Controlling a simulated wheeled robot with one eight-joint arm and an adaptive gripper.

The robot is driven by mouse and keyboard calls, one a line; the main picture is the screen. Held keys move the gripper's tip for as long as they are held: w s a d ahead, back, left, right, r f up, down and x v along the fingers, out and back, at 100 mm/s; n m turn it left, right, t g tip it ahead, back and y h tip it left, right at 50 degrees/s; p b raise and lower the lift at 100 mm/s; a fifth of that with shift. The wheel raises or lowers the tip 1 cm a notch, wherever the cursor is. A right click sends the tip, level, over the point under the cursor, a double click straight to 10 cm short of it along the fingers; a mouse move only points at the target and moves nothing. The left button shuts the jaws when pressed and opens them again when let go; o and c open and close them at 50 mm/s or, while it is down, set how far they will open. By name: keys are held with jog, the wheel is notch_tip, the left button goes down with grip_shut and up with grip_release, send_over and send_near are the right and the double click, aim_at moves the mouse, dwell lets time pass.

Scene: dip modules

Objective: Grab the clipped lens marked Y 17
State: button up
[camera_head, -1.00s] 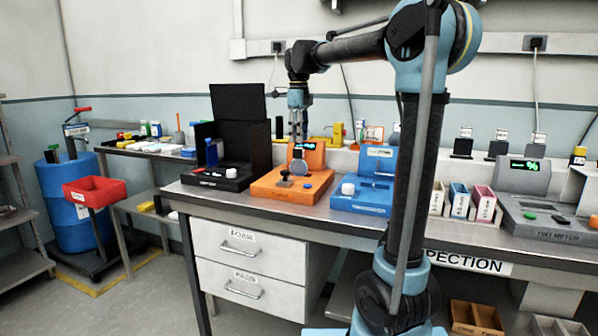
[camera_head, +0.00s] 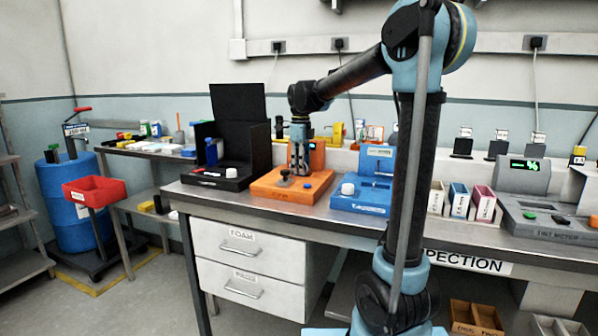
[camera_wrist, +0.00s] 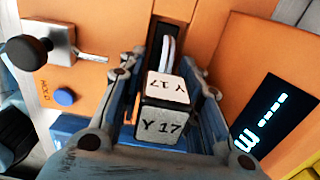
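The clipped lens shows in the wrist view as a dark block-shaped clip (camera_wrist: 166,108) with white Y 17 labels on two faces. A thin pale lens edge (camera_wrist: 168,56) extends from it into a dark slot of the orange device (camera_wrist: 225,45). My gripper (camera_wrist: 161,75) has one finger on each side of the clip, with gaps visible, so it looks open. In the head view my gripper (camera_head: 300,168) points down over the orange device (camera_head: 268,190). The clip is hidden there by the fingers.
The orange device has a black knob (camera_wrist: 28,52), a blue button (camera_wrist: 64,96) and a lit display (camera_wrist: 265,115). A blue device (camera_head: 362,205) stands close on the right, and a black box (camera_head: 236,178) on the left. Labelled boxes (camera_head: 460,203) stand further right.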

jog(key=shift+f, duration=0.15)
grip_shut()
